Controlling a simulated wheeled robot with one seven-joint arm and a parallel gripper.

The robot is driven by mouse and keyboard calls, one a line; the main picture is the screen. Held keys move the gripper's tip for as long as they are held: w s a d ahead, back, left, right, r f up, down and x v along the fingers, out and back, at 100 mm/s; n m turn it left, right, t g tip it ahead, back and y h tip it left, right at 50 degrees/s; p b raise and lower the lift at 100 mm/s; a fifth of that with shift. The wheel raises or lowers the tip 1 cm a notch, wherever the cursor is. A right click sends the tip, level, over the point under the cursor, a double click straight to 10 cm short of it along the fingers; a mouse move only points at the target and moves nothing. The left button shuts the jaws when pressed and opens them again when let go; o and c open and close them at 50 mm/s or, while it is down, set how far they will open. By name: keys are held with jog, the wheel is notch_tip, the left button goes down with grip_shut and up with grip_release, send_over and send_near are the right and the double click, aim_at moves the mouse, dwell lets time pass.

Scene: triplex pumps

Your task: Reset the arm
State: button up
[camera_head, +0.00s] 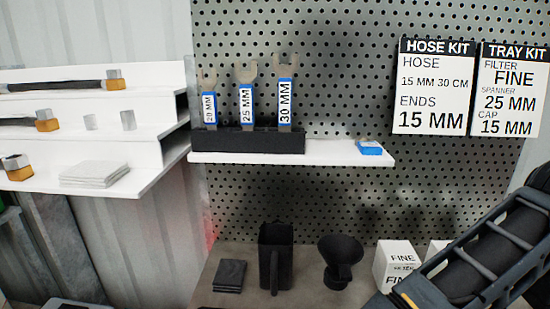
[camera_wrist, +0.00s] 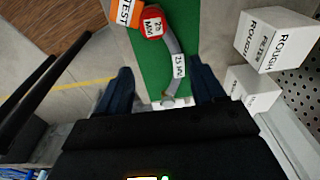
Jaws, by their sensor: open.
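My arm (camera_head: 480,262) reaches in from the right edge of the head view, and my gripper is outside that view. In the wrist view my gripper (camera_wrist: 160,92) shows two dark blue fingers spread wide apart, with nothing between them that they touch. An orange box (camera_wrist: 125,10) labelled TEST stands beside the red cap.
White boxes marked ROUGH (camera_wrist: 280,38) stand right of the green surface. In the head view, a white shelf (camera_head: 340,153) holds a spanner rack (camera_head: 245,141) and a small blue piece (camera_head: 369,148). A black jug (camera_head: 275,255) and funnel (camera_head: 340,258) stand below. Tiered shelves (camera_head: 150,170) are left.

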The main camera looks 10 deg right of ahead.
jog(key=d+r+n+t+h, duration=0.2)
jog(key=d+r+n+h, duration=0.2)
jog(key=d+h, duration=0.25)
jog(key=d+r+n+t+h, duration=0.2)
jog(key=d+r+n+h, duration=0.2)
jog(key=d+h, duration=0.3)
jog(key=s+a+f+n+t+y, duration=0.2)
jog(key=a+f+n+t+y, duration=0.2)
jog(key=a+f+n+t, duration=0.25)
jog(key=s+a+f+n+t+y, duration=0.2)
jog(key=a+f+n+t+y, duration=0.25)
jog(key=a+n, duration=0.45)
jog(key=s+a+f+m+y, duration=0.1)
jog(key=s+a+y, duration=0.5)
jog(key=s+a, duration=1.3)
jog(key=shift+m, duration=0.75)
